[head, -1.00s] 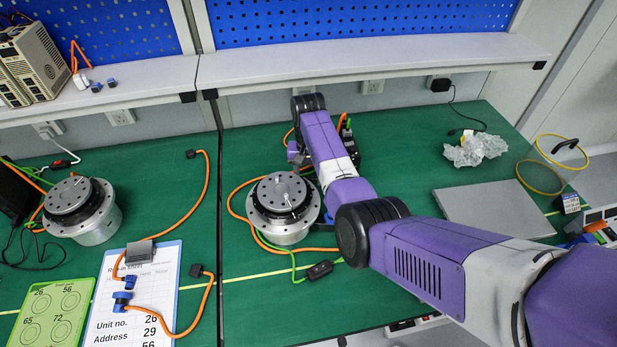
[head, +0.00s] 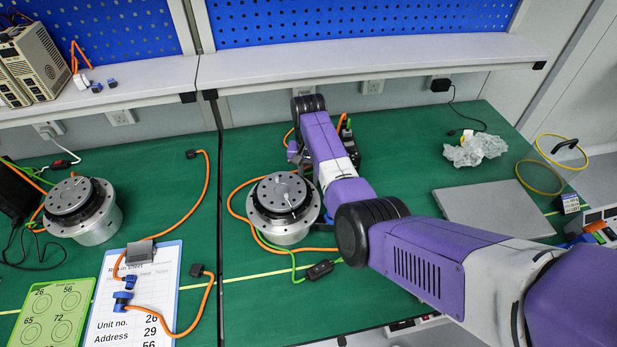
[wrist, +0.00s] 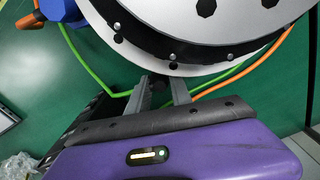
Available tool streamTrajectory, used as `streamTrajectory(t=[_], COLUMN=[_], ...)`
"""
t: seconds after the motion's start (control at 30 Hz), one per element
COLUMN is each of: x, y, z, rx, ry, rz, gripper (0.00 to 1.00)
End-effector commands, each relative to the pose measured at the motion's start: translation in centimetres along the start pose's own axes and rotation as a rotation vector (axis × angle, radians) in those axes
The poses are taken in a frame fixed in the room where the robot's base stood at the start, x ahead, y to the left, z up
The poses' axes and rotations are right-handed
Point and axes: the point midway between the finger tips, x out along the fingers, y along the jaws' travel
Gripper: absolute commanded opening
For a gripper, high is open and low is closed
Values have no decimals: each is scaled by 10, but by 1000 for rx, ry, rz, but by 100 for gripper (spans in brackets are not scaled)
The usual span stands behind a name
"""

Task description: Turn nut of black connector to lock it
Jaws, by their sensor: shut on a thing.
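A silver round actuator (head: 284,228) with a black top ring stands on the green bench, and its curved side fills the top of the wrist view (wrist: 185,68). My gripper (wrist: 160,88) is at the side of the actuator, its two grey fingers closed around a small dark piece, the nut of the black connector (wrist: 158,82). The fingers hide most of that nut, so its turn angle cannot be told. In the head view my arm covers most of the gripper. A blue connector (wrist: 58,10) with an orange end sits on the actuator at the upper left of the wrist view.
Green and orange cables run around the actuator. A second actuator (head: 95,225) stands at the left. A clipboard (head: 135,300) lies at the front left. A grey plate (head: 495,210) and crumpled clear plastic (head: 475,150) lie at the right. The bench between is mostly clear.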

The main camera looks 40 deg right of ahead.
Motion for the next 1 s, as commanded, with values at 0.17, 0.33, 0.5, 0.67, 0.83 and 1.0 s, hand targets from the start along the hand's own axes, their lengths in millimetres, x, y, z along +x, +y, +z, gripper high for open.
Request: streamTrajectory(t=[0.17,0.33,0.5,0.67,0.83,1.0], x=[-1,-1,-1,-1,0,0], y=[0,0,0,0,0,0], z=[0,0,0,0,0,1], rx=[120,275,438,586,729,840], ry=[-1,-1,0,0,0,0], rz=[1,0,0,-1,0,0], gripper=[0,0,0,0,0,0])
